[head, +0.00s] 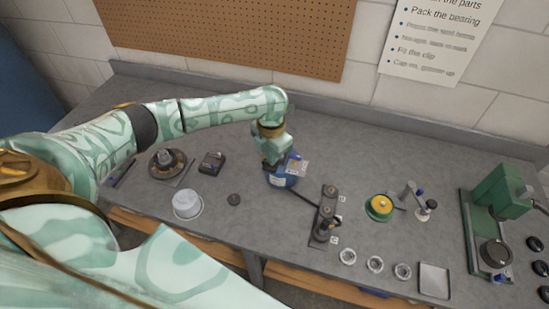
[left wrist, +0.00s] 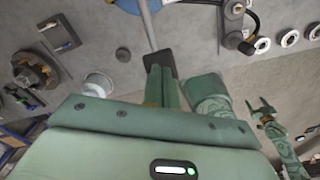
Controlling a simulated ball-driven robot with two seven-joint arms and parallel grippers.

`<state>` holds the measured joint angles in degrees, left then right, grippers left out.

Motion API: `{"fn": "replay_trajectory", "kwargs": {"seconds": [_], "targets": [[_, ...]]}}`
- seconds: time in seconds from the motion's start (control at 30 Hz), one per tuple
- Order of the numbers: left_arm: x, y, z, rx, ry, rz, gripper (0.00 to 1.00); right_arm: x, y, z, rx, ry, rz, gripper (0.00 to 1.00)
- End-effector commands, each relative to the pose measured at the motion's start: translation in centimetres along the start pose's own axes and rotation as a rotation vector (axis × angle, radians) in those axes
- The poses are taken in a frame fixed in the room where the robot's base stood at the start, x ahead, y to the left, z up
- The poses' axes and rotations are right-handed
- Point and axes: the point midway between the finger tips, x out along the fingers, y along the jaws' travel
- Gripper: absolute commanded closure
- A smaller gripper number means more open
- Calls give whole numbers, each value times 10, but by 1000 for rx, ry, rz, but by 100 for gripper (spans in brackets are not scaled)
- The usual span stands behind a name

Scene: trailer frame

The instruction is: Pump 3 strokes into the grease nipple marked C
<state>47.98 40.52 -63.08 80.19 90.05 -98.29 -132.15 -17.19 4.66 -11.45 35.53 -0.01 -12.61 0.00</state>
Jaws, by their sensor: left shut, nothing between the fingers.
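My left gripper (head: 268,163) is shut and empty, over a blue container with a pale label (head: 284,180), which it partly hides. I cannot tell if they touch. In the left wrist view the left fingers (left wrist: 160,88) are together by a dark grip on a grey rod (left wrist: 147,24). A dark fitting block (head: 326,218) with upright posts and small white tags stands right of the container; the tag letters are too small to read. A black hose shows by this block in the left wrist view (left wrist: 256,22). A mint gripper, seemingly my right (left wrist: 260,112), shows there, its opening unclear.
A bearing-like part (head: 167,162), a white cup (head: 187,204) and a small dark box (head: 212,162) stand at left. A yellow-topped green tin (head: 380,206), several rings (head: 375,264), a tray (head: 434,281) and a green press (head: 493,195) are at right. The back of the bench is mostly clear.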

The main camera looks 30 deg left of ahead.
Motion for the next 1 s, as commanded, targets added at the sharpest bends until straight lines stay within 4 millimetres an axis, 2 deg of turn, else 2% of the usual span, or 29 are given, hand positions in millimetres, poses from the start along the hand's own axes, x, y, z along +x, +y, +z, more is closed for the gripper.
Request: {"fn": "replay_trajectory", "kwargs": {"seconds": [0.17,0.6,1.0], "targets": [[2,0,0,0,0,0,100,1,-1,0,0,0,-1,34],[23,-4,-7,1,1,0,100,8,-2,1,1,0,-2,34],[25,-4,-8,1,2,0,100,9,-2,1,1,0,-3,34]]}}
